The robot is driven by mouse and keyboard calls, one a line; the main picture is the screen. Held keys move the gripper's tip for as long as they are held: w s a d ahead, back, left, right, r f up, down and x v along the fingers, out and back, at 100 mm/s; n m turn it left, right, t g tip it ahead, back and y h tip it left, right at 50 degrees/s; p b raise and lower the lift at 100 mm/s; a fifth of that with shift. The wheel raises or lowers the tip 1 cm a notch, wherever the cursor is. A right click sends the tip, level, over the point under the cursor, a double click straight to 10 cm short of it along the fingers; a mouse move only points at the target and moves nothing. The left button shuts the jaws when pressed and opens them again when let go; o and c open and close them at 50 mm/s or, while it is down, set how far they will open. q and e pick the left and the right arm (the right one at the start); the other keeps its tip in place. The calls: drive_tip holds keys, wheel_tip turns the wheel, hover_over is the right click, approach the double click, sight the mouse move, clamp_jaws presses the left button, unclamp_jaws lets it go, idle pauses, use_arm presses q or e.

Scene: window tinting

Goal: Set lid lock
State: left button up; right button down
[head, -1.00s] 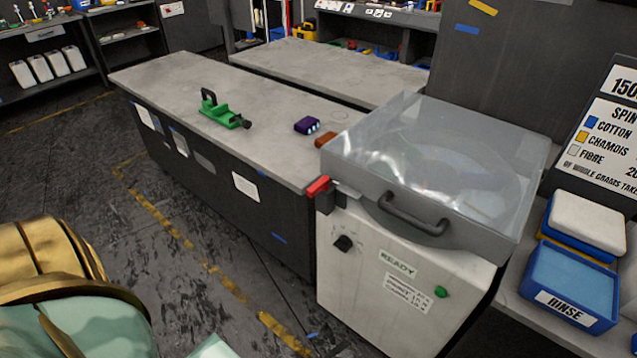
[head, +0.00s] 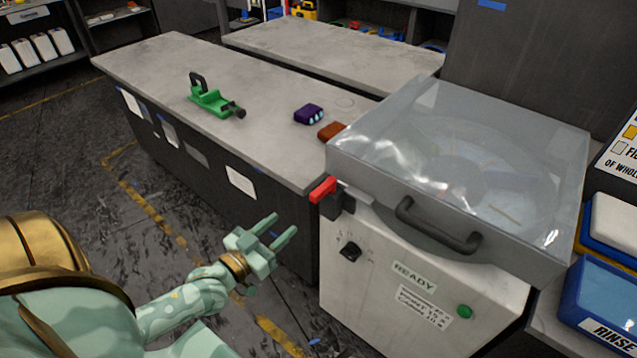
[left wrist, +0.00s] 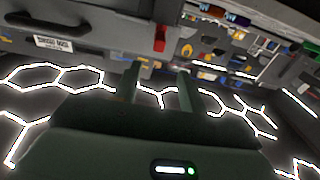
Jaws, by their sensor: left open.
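The lid lock is a red lever (head: 323,189) on a dark block at the upper left front corner of the white machine. The clear lid (head: 455,165) with its dark handle (head: 438,226) lies down over the machine. My left gripper (head: 278,233) is open and empty, in the air left of the machine, lower in the picture than the lever and apart from it. In the left wrist view the red lever (left wrist: 160,39) shows ahead, beyond and between the open fingers. My right gripper is not in view.
The white machine (head: 390,290) has a black knob (head: 349,251), a green button (head: 464,312) and a READY label. A grey bench (head: 180,75) behind holds a green clamp (head: 212,99), a purple block (head: 308,114) and a brown block (head: 331,130). A blue rinse tub (head: 590,317) stands at right.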

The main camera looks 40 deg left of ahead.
sight(323, 190)
use_arm(q)
drive_tip(key=w+b, duration=0.1)
drive_tip(key=w, duration=0.4)
drive_tip(key=w+d+b, duration=0.1)
drive_tip(key=w, duration=0.4)
drive_tip(key=w+b, duration=0.1)
drive_tip(key=w, duration=0.3)
drive_tip(key=shift+w+d+f, duration=0.15)
drive_tip(key=shift+w, duration=0.75)
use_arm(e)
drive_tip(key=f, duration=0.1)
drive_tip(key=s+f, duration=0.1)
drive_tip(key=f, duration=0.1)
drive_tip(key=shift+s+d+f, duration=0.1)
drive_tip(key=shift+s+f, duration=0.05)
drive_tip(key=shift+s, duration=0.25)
use_arm(q)
clamp_jaws()
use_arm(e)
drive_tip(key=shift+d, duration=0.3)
